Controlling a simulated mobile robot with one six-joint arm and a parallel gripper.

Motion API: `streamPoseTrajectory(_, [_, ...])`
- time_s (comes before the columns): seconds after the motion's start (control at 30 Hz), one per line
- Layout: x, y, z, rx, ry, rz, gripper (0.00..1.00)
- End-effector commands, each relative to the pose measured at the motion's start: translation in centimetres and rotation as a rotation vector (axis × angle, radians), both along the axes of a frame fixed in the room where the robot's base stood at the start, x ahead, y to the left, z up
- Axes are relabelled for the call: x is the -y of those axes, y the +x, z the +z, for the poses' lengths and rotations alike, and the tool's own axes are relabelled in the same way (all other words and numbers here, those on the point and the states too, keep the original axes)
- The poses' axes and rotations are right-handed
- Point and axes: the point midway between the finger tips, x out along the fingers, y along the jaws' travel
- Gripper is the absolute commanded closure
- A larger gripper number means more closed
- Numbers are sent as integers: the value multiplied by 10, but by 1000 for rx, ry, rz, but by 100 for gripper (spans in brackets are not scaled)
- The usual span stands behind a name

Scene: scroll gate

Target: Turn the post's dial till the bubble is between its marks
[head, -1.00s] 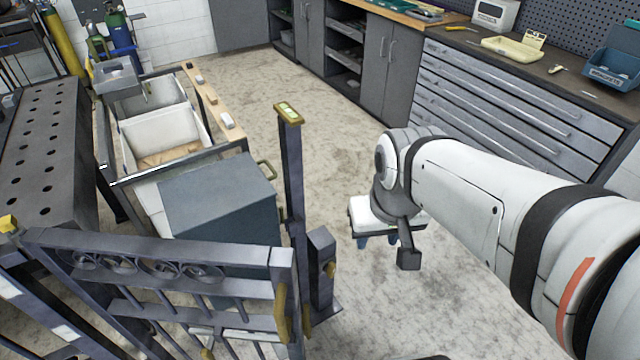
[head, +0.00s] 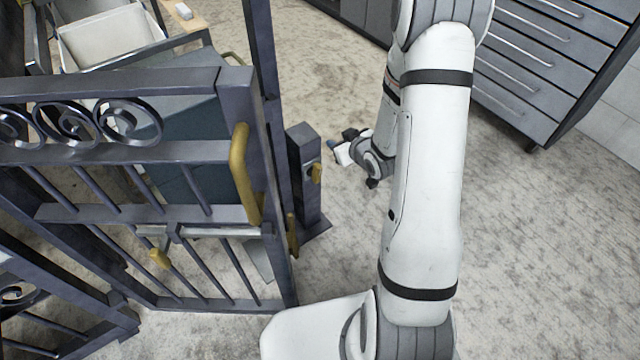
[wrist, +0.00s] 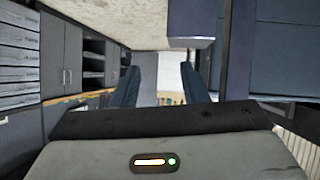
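A short dark post (head: 306,185) stands beside the gate, with a brass dial (head: 316,173) on its right side. My gripper (head: 331,146) is small in the head view, just right of and behind the short post, apart from the dial. In the wrist view my gripper (wrist: 160,82) shows two dark blue fingers spread apart with nothing between them. The bubble level with its marks is out of view in both current frames, so I cannot tell where the bubble is.
The iron gate (head: 150,152), with brass handles, stands left of the short post. A taller post (head: 262,60) rises behind it. A blue-grey cabinet (head: 190,180) is behind the gate. Drawers (head: 520,70) line the upper right.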

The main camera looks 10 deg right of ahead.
Motion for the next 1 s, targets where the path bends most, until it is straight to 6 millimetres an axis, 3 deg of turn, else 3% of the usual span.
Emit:
streamPoseTrajectory(0.03, [-2, -2, -47, 32, 41, 19, 60])
streamPoseTrajectory(0.1, [-7, -5, -81, 97, 103, 49, 60])
streamPoseTrajectory(0.2, [-12, -14, -122, 191, 200, 75, 60])
streamPoseTrajectory(0.33, [-16, -28, -157, 294, 314, 85, 60])
streamPoseTrajectory(0.47, [-16, -41, -175, 365, 391, 80, 60])
streamPoseTrajectory(0.63, [-17, -43, -179, 406, 431, 78, 60])
streamPoseTrajectory(1.0, [-38, 7, -179, 410, 430, 79, 60])
